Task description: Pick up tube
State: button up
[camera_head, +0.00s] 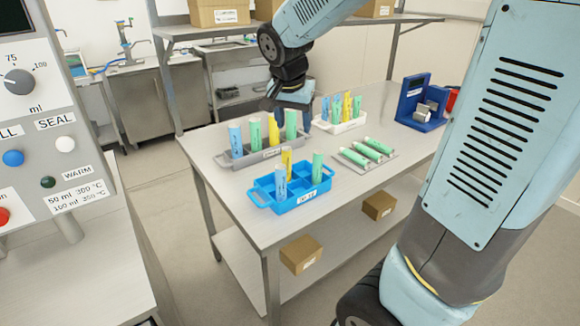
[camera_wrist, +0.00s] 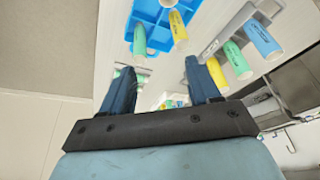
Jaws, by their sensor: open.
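My gripper (camera_head: 289,108) hangs over the table behind the grey rack, its fingers apart. In the wrist view its fingers (camera_wrist: 161,66) are spread with nothing clearly held between them. A grey rack (camera_head: 234,162) holds upright tubes, including a blue tube (camera_head: 235,138) and a green tube (camera_head: 255,134); my gripper partly covers this group. The blue bin (camera_head: 262,192) in front holds a blue tube (camera_head: 281,180), a yellow tube (camera_head: 287,158) and a green tube (camera_head: 317,168). A white rack (camera_head: 345,127) holds several upright tubes. Green tubes lie on a flat tray (camera_head: 368,168).
A blue stand (camera_head: 412,108) with a metal part sits at the table's far right. A control panel (camera_head: 40,130) with a knob and buttons stands at left. The table's (camera_head: 345,195) front right is bare. Boxes (camera_head: 301,254) lie on the lower shelf.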

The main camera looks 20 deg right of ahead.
jog(key=m+h, duration=0.1)
jog(key=m, duration=0.1)
send_near(287, 158)
jog(key=w+f, duration=0.1)
jog(key=f, duration=0.1)
jog(key=w+d+f, duration=0.1)
jog(key=f, duration=0.1)
jog(key=w+d+f, duration=0.1)
jog(key=w+f, duration=0.1)
jog(key=shift+d, duration=0.15)
jog(key=shift+s+x, duration=0.2)
jog(key=shift+x, duration=2.45)
jog(key=c, duration=1)
